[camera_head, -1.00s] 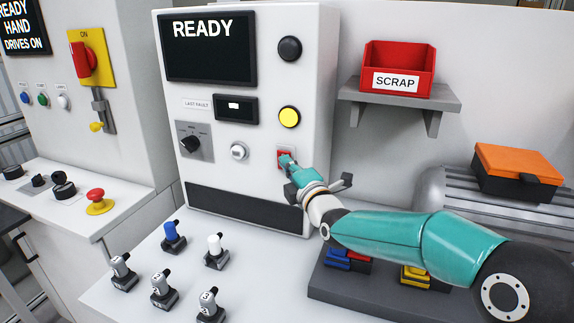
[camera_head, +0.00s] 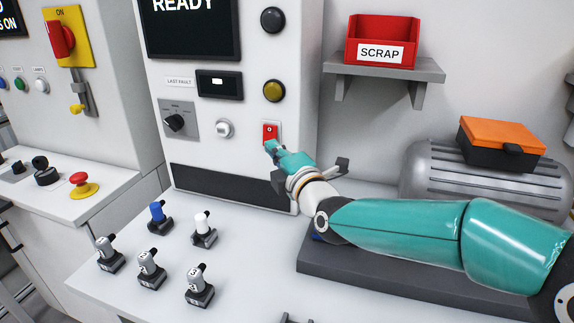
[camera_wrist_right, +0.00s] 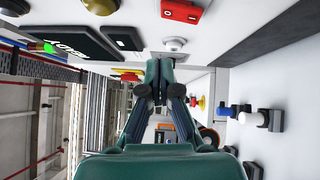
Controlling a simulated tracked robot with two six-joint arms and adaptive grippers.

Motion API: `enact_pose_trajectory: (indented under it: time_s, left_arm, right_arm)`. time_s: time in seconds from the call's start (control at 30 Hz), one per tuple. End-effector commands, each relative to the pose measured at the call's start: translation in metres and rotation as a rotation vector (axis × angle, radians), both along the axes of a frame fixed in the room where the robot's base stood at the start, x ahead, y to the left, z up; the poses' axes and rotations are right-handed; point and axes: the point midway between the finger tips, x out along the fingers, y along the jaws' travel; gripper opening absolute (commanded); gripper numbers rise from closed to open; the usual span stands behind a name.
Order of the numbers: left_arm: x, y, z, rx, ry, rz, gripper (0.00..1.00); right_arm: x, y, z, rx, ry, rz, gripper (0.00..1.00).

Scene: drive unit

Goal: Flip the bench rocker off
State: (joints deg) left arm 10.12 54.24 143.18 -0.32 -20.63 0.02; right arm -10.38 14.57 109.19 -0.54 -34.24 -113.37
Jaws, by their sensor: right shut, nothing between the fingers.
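The bench rocker (camera_head: 270,132) is a small red switch with a white mark, set in a pale plate low on the white cabinet's front. It also shows at the top of the right wrist view (camera_wrist_right: 184,10). My right gripper (camera_head: 271,147) is shut and empty, its teal fingertips just below the rocker's visible face. They hide its lower part, and I cannot tell whether they touch it. In the wrist view the shut fingers (camera_wrist_right: 160,70) appear below the rocker. The amber lamp (camera_head: 274,91) above the rocker is dim. My left gripper is not in view.
A white knob (camera_head: 223,129) and a dark rotary selector (camera_head: 174,122) sit left of the rocker. Several small handled pieces stand on the bench. A red SCRAP bin (camera_head: 381,40) rests on a shelf to the right. A red mushroom button (camera_head: 80,179) is at the left.

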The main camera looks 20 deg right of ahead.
Motion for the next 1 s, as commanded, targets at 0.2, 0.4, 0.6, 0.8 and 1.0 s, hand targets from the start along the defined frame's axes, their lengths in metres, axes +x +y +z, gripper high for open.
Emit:
enact_pose_trajectory:
  time_s: [0.2, 0.4, 0.6, 0.8, 1.0]
  left_arm:
    - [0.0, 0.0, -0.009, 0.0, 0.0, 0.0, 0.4]
    - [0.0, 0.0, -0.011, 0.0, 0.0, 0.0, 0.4]
    - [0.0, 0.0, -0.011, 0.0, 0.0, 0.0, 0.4]
    - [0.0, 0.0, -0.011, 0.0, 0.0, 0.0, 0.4]
    - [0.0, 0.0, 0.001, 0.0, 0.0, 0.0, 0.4]
  right_arm:
    - [-0.038, -0.006, 0.004, 0.0, -0.002, 0.001, 0.0]
    - [-0.051, -0.008, 0.005, -0.001, 0.0, 0.001, 0.0]
    - [-0.052, -0.009, 0.006, -0.001, 0.001, 0.001, 0.0]
    - [-0.052, -0.009, 0.006, -0.001, 0.001, 0.001, 0.0]
    - [-0.052, -0.009, 0.018, -0.001, 0.0, 0.001, 0.0]
